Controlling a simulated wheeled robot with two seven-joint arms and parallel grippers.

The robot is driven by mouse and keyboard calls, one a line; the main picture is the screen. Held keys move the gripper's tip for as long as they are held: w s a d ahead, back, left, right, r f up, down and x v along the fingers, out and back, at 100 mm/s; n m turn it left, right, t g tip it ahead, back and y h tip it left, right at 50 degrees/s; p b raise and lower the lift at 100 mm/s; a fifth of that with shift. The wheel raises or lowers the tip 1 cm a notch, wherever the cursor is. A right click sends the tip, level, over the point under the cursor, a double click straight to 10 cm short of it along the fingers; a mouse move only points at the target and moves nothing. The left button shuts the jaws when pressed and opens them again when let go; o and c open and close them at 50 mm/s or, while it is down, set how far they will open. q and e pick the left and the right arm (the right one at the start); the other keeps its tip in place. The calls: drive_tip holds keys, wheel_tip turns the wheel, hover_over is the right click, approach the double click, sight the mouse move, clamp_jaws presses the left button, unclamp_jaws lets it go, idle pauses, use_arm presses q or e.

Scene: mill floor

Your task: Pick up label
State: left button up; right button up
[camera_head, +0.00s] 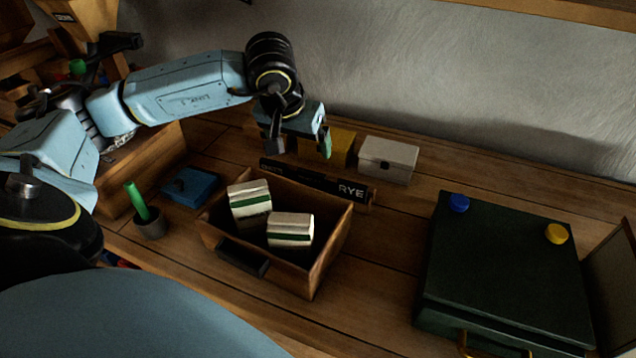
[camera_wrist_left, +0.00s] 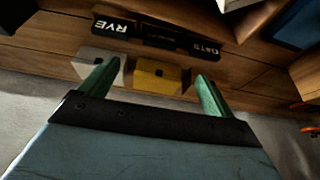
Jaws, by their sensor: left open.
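A dark rail (camera_head: 310,178) behind the wooden bin carries black labels with white lettering. The RYE label (camera_head: 350,190) is at its right end, and the OATS label (camera_head: 271,165) is at its left end, partly dim. In the left wrist view the RYE label (camera_wrist_left: 117,27) and the OATS label (camera_wrist_left: 198,47) appear upside down. My left gripper (camera_head: 299,148) is open and empty, above and behind the rail, over the small boxes. Its green fingers stand wide apart in the left wrist view (camera_wrist_left: 157,82). My right gripper is not in view.
A wooden bin (camera_head: 327,245) holds two white-and-green bundles. A yellow box (camera_head: 341,146) and a white box (camera_head: 389,159) stand behind the rail. A blue box (camera_head: 190,186) and a cup (camera_head: 150,224) are left. A dark green case (camera_head: 505,270) stands right.

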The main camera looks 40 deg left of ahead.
use_arm(q)
hover_over(310, 173)
drive_tip(key=s, duration=0.3)
drive_tip(key=f, duration=0.7)
drive_tip(key=shift+w+d, duration=0.25)
drive_tip(key=shift+d, duration=0.15)
drive_tip(key=shift+x, duration=2.65)
drive_tip(key=shift+w+r, duration=0.1)
drive_tip(key=shift+w, duration=0.1)
drive_tip(key=c, duration=1.1)
